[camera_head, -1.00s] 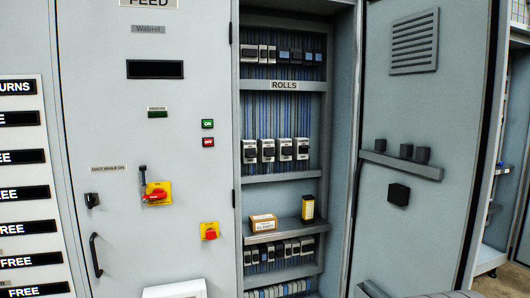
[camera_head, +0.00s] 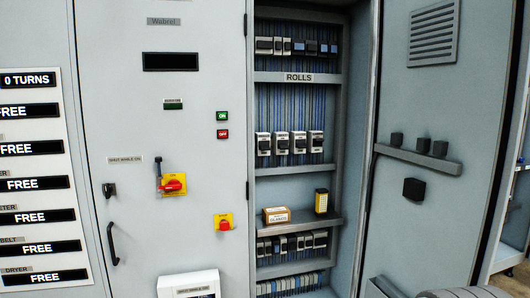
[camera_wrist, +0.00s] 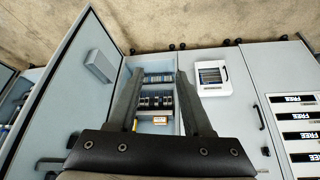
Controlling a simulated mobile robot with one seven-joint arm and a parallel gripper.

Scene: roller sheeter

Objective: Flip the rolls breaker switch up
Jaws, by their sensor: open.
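The cabinet's right bay stands open, and a label reading ROLLS (camera_head: 298,77) is on a rail inside it. Below the label hangs a row of several white and dark breakers (camera_head: 290,143); which way their levers point is too small to tell. The breaker rows also show in the wrist view (camera_wrist: 156,102), between my fingers and beyond them. My gripper (camera_wrist: 158,75) is open and empty, apart from the breakers. In the head view only parts of my arm show at the bottom right, and the gripper is not visible there.
The open cabinet door (camera_head: 425,160) stands to the right of the bay, with a ledge and black blocks on it. The left panel carries a red rotary switch (camera_head: 172,185).

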